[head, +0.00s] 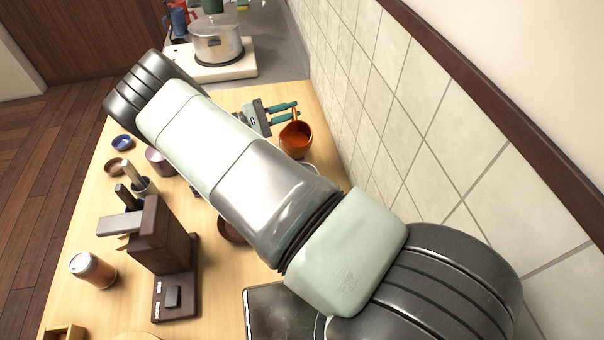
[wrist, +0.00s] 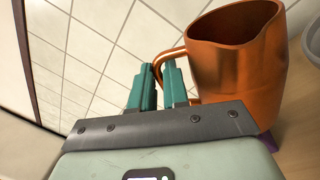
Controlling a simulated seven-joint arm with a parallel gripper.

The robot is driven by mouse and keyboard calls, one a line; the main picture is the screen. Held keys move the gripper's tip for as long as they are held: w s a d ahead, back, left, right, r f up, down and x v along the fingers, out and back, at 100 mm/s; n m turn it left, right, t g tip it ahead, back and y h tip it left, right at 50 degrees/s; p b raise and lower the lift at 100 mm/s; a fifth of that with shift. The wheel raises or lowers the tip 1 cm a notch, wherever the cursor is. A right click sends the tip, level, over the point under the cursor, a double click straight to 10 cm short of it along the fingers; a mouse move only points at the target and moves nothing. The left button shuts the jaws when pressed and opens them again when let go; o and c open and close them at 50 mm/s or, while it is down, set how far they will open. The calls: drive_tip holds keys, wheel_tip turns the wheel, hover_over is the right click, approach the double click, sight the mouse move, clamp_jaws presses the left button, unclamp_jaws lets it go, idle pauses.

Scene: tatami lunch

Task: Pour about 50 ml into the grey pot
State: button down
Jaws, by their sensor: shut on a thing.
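A copper-orange jug (head: 295,140) is near the tiled wall in the head view. In the wrist view the jug (wrist: 235,65) is at the right, its rim open and its loop handle toward my gripper (wrist: 158,82). My gripper (head: 286,112) is shut on the jug's handle, with teal fingers on either side of it. The liquid level inside cannot be made out. A grey rim (wrist: 313,42) shows at the right edge of the wrist view, beside the jug. A grey metal pot with a lid (head: 218,42) stands on the hob at the back.
My arm hides much of the counter's middle. A blue bowl (head: 122,143) and a mauve cup (head: 158,160) are farther back. The tiled wall (head: 400,90) closes off the right.

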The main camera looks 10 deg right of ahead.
sight(292, 146)
drive_tip(key=shift+s+r+m, duration=0.6)
drive_tip(key=shift+s+r, duration=0.05)
drive_tip(key=shift+s+a+m+g+h, duration=0.1)
drive_tip(key=shift+s+m+g+h, duration=0.2)
drive_tip(key=shift+s+m, duration=0.65)
drive_tip(key=m, duration=0.1)
drive_tip(key=r+m, duration=0.1)
drive_tip(key=shift+s+r+m, duration=0.2)
drive_tip(key=shift+m, duration=0.15)
drive_tip(key=shift+s+f+m+g, duration=0.15)
drive_tip(key=shift+s+m+g, duration=0.25)
drive_tip(key=shift+m, duration=0.3)
drive_tip(key=shift+s+a+r+m+g+h, duration=0.15)
drive_tip(key=shift+s+r+m+g, duration=0.25)
drive_tip(key=shift+s+m, duration=0.6)
drive_tip(key=shift+s+d+r+m+g+h, duration=0.1)
drive_tip(key=shift+s+r+m+g+h, duration=0.3)
drive_tip(key=shift+s+m, duration=0.55)
drive_tip(key=shift+r+m, duration=0.15)
drive_tip(key=shift+m, duration=0.2)
drive_tip(key=shift+s+a+r+m, duration=0.1)
drive_tip(key=shift+s+r+m, duration=0.25)
drive_tip(key=shift+m, duration=0.55)
